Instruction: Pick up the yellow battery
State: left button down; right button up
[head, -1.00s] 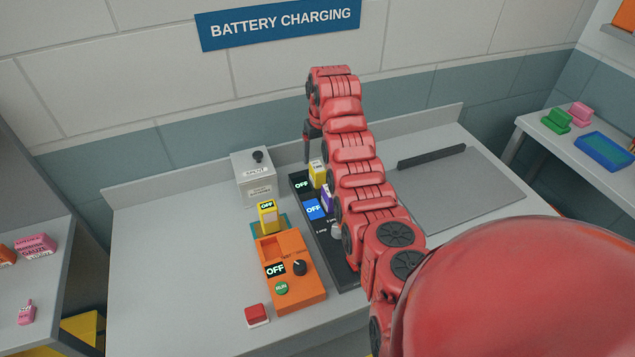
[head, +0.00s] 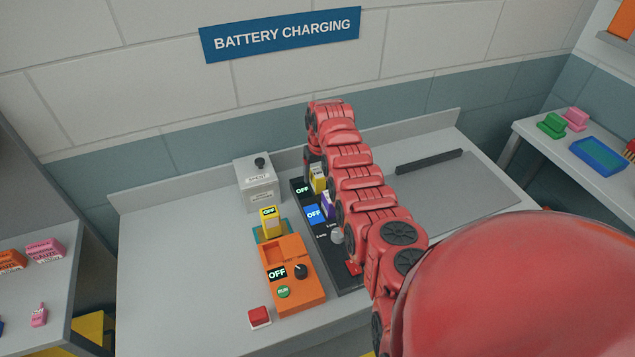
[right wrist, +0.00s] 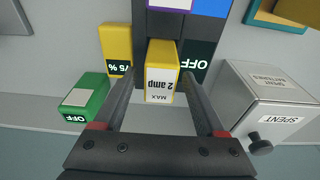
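A yellow block labelled "MAX 2 amp" (right wrist: 160,65) stands at the far end of the black charger (right wrist: 154,22) in the right wrist view. It also shows in the head view (head: 318,180), partly behind my arm. My right gripper (right wrist: 156,88) is open, its fingers either side of this block, with gaps visible. In the head view my right gripper (head: 309,166) hangs at the charger's far end. Another yellow block (right wrist: 116,48) reading "75 %" is left of the fingers in the wrist view. A third yellow block marked OFF (head: 270,221) stands behind the orange unit (head: 292,279).
A grey SPENT box (head: 257,183) stands left of the charger, close to the right finger in the wrist view. A green block (right wrist: 86,97) stands at left there. A red button (head: 259,316) is at the front.

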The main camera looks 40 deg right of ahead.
grip_shut()
dwell(0.4)
